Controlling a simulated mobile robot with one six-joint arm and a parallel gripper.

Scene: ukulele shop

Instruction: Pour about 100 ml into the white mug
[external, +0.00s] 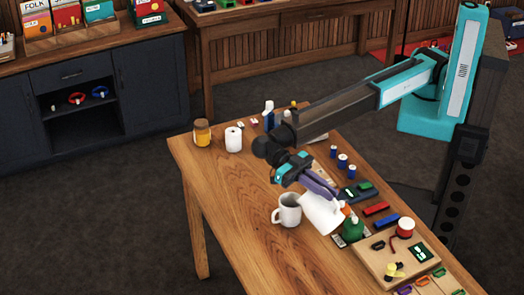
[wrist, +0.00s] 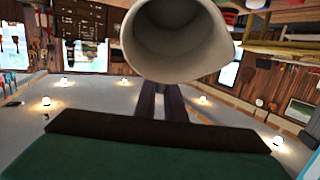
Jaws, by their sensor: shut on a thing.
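The white mug (external: 288,211) stands upright on the wooden table, its handle to the left. Its inside looks grey; I cannot tell whether it holds liquid. My gripper (external: 319,187) is shut on a white jug (external: 322,213), which is held tilted just right of the mug. The jug and mug look very close, and I cannot tell whether they touch. In the wrist view the jug's round open mouth (wrist: 175,42) shows beyond my gripper's dark fingers (wrist: 160,100). Its inside looks pale, and no liquid or stream is visible.
Several blue cans (external: 342,161), a white roll (external: 233,139) and an amber jar (external: 202,132) stand farther back. The table's front left is clear (external: 235,205).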

